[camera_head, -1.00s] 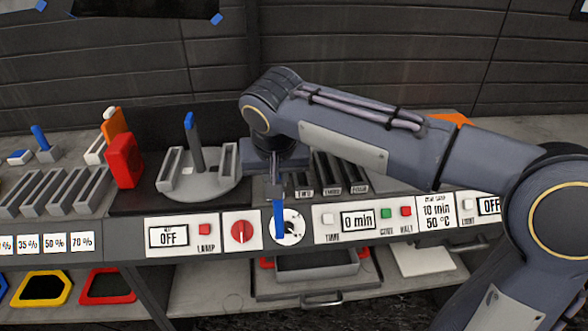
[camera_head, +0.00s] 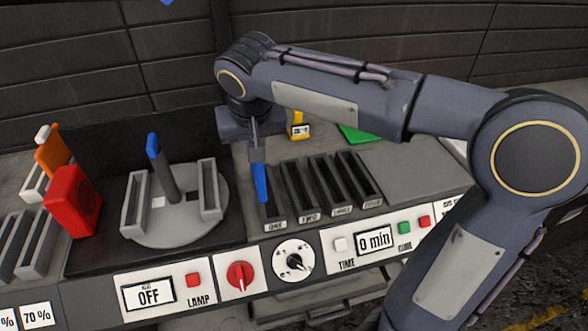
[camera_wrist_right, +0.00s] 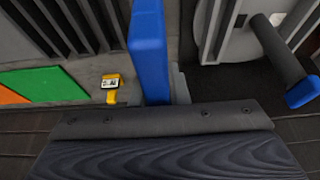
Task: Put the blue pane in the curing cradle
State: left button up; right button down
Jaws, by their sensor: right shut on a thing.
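My right gripper (camera_head: 254,138) is shut on the upright blue pane (camera_head: 261,183), which hangs below it. The pane also shows in the right wrist view (camera_wrist_right: 148,45). In the head view the pane's lower end overlaps the left slot of a dark rack (camera_head: 318,160) with several labelled slots, beside the cure panel. I take this rack to be the curing cradle, but cannot be sure. I cannot tell whether the pane's end is in that slot or above it. My left gripper is not in view.
A grey round stand (camera_head: 175,235) with two slotted uprights and a blue-tipped post (camera_head: 165,172) is left of the pane. A red block (camera_head: 73,200) stands further left. A yellow tagged item (camera_head: 299,126) and a green sheet (camera_head: 358,133) lie behind the rack.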

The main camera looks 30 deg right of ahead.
jog(key=shift+w+d+f, duration=0.15)
jog(key=shift+d+f, duration=2.45)
jog(key=shift+f, duration=0.25)
jog(key=shift+w+d+f, duration=0.1)
jog(key=shift+d+f, duration=2.45)
jog(key=shift+f, duration=0.25)
jog(key=shift+f, duration=0.1)
jog(key=c, duration=1.8)
grip_release()
jog(key=shift+f, duration=0.1)
jog(key=shift+c, duration=0.2)
jog(key=o, duration=0.4)
jog(key=shift+o, duration=0.2)
